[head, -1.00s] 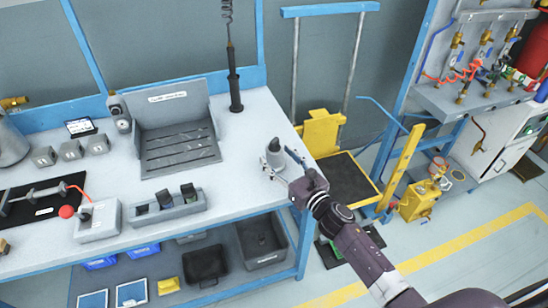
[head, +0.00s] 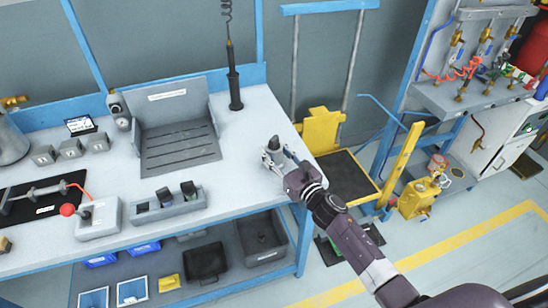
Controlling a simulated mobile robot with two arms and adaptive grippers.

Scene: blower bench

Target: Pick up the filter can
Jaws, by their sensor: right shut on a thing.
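The filter can (head: 274,146) is a small grey can with a dark top. It stands near the right edge of the white bench top (head: 240,185). My right gripper (head: 276,158) comes in from the lower right and is shut on the can, with its fingers around the body. The can looks upright and at bench level; I cannot tell whether it is clear of the surface. The gripper partly hides its lower part. My left gripper is not in view.
A grey slotted tray (head: 178,148) and a black upright tool (head: 234,90) stand behind and left. A yellow cart (head: 345,165) stands right of the bench.

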